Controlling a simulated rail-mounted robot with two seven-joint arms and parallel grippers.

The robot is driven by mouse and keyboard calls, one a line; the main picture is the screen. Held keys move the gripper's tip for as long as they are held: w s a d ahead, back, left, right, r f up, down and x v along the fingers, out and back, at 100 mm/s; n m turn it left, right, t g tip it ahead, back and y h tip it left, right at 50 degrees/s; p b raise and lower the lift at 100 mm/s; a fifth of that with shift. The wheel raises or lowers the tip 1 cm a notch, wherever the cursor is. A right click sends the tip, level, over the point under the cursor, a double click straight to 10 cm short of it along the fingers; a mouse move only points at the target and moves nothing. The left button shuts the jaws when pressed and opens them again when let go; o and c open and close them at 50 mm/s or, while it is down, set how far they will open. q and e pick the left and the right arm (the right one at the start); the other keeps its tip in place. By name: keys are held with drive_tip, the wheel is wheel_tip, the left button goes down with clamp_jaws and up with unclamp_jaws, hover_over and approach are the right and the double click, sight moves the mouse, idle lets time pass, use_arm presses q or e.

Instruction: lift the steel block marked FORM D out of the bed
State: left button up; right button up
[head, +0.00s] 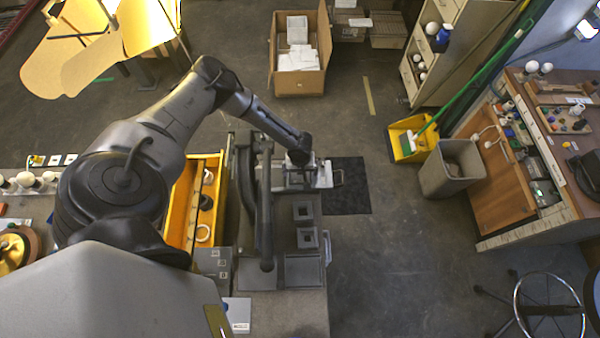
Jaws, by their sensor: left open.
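My left arm reaches in from the left, and its gripper (301,160) points down over the far end of the grey bench. The gripper is open; its fingertips are mostly hidden behind its own wrist. Pale metal parts (324,175) show just below and right of the gripper, at the far end of the bench. Contact with them cannot be told. No FORM D marking is readable, so I cannot tell which metal part is the block or where the bed's edges lie. My right gripper is not in view.
Square dark blocks with holes (304,212) and a flat dark plate (302,270) lie on the bench nearer me. A dark upright bar (266,205) stands left of them. A yellow bin (181,205) is further left. A black mat (349,190) lies on open floor to the right.

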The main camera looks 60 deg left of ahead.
use_arm(q)
drive_tip(key=shift+c, duration=0.4)
drive_tip(key=c, duration=1.2)
